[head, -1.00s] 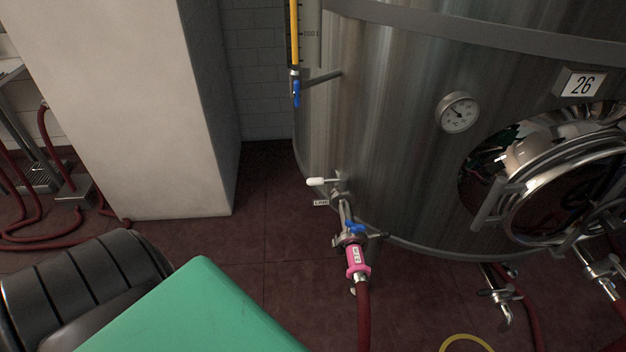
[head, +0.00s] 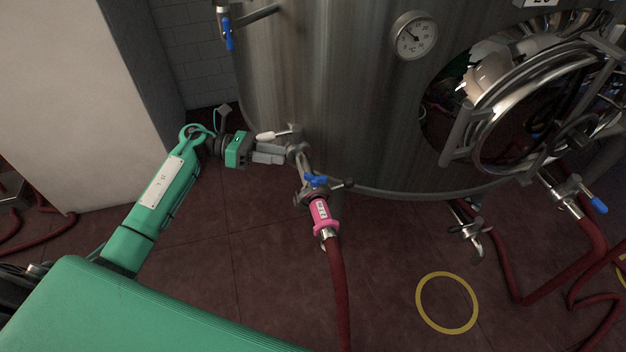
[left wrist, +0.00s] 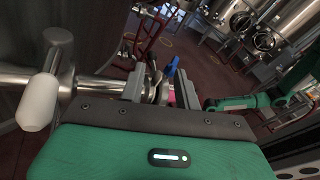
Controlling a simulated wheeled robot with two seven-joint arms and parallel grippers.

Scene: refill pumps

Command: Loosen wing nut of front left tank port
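The front left tank port is a steel pipe fitting (head: 303,160) low on the tank, with a white-handled lever and a blue handle (head: 316,181). The blue handle also shows in the left wrist view (left wrist: 172,67). I cannot make out the wing nut for certain. My left gripper (head: 284,154) reaches the port from the left, beside the pipe. In the left wrist view its two fingers (left wrist: 160,90) stand apart, with a steel clamp-like part showing between or just beyond them; contact is unclear. My right gripper is not in view.
A pink coupling (head: 323,215) and red hose hang below the port. The tank (head: 340,100) stands behind, with an open round hatch (head: 535,100) at right. A white pillar (head: 75,90) is at left. A yellow ring (head: 447,303) marks clear floor.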

